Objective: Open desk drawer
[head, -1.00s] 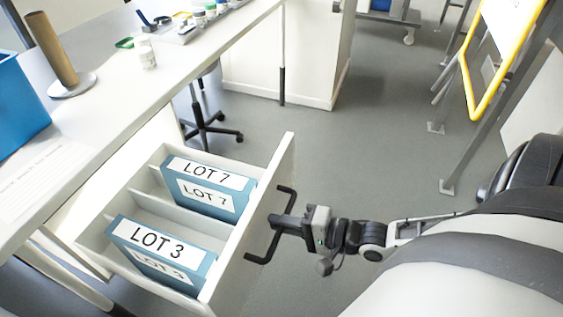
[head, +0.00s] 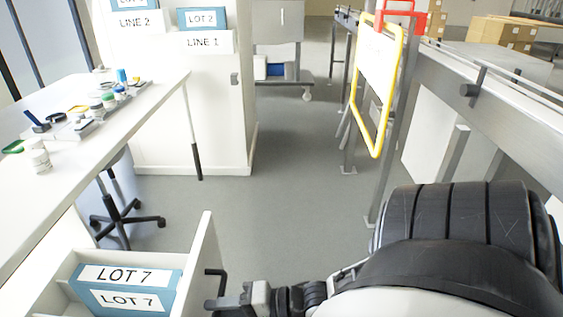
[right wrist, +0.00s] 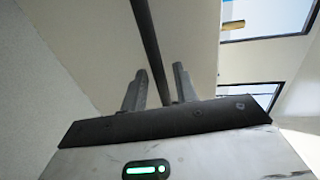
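The white desk drawer (head: 208,246) stands pulled out at the lower left of the head view. A blue LOT 7 box (head: 124,288) sits inside it. The black drawer handle (head: 222,283) is on the outer face of its front; its lower part is out of frame or hidden. My right gripper (head: 222,303) is at the handle. In the right wrist view the dark handle bar (right wrist: 147,40) runs between the two fingers of my right gripper (right wrist: 159,82), which stand apart with small gaps beside the bar. My left gripper is out of view.
The white desk (head: 130,125) at left carries small bottles and tools. A wheeled chair base (head: 125,218) stands under it. A white cabinet (head: 205,130) is ahead, and a yellow-framed board (head: 378,80) is at right. Grey floor (head: 290,180) between is clear.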

